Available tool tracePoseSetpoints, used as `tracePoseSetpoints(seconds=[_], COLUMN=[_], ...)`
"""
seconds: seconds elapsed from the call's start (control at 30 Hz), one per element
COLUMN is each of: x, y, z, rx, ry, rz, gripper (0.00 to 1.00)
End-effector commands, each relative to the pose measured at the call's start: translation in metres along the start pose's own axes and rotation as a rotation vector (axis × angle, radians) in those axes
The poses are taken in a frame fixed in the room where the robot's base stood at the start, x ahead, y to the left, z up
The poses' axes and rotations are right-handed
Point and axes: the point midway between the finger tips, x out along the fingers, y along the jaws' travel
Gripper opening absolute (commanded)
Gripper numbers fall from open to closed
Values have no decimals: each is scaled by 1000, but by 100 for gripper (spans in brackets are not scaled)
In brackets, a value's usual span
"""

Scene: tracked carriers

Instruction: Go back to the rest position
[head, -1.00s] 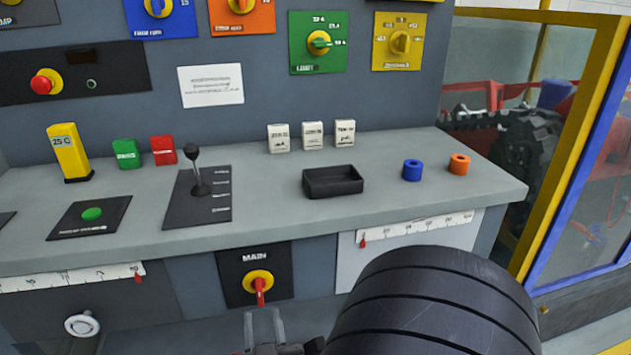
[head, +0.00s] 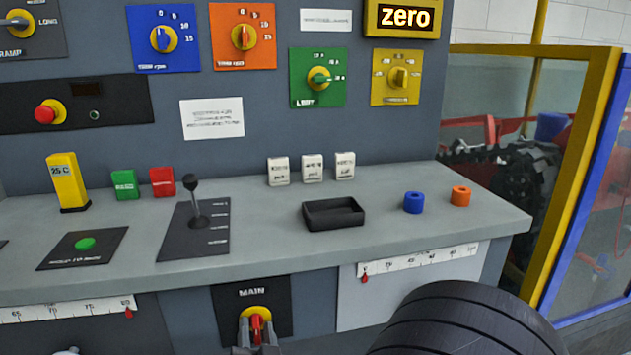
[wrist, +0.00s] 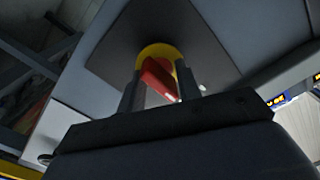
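The MAIN switch (head: 252,291) is a black plate with a yellow round knob and a red handle (head: 257,326), low on the front of the console. My gripper (head: 258,334) is at the bottom of the head view, just in front of this switch. Its two fingers stand apart, one on each side of the red handle. In the wrist view the red handle (wrist: 160,79) shows between the fingers, slanted, with the yellow knob behind it. I cannot tell whether a finger touches it. The lower part of my gripper is cut off in the head view.
The grey console top (head: 380,243) above my gripper bears a black tray (head: 333,225), a blue ring (head: 413,203), an orange ring (head: 460,197) and a lever (head: 194,200). A yellow-framed glazed enclosure (head: 575,150) stands at the right.

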Motion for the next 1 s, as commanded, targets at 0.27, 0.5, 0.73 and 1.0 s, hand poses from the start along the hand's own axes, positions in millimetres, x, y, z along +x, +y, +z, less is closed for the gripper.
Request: tracePoseSetpoints(seconds=[0.27,0.5,0.73,1.0], x=[0,0,0,0], y=[0,0,0,0], z=[0,0,0,0], rx=[227,349,380,378], ry=[0,-1,-1,-1], rz=[0,0,0,1], gripper=[33,33,33,33])
